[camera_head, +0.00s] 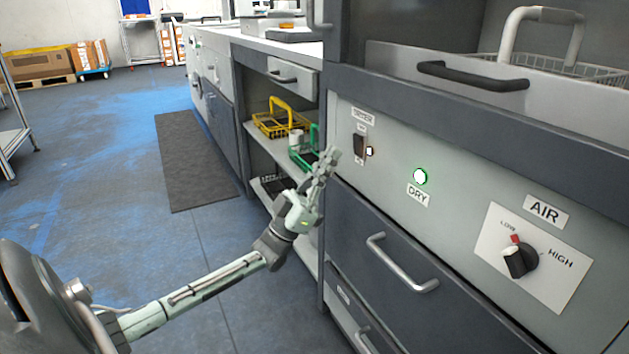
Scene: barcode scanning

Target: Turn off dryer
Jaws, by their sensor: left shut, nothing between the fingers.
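The dryer's front panel (456,206) fills the right side of the view. My left gripper (331,155) is shut and empty, just left of the panel and a little left of and below the power switch. It appears apart from the switch, though the exact depth is hard to tell. My right gripper is not in view.
A drawer handle (400,262) sticks out below the panel, and a dark handle (472,76) lies above it. Open shelves behind my left gripper hold a yellow basket (277,121) and a green basket (302,156).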

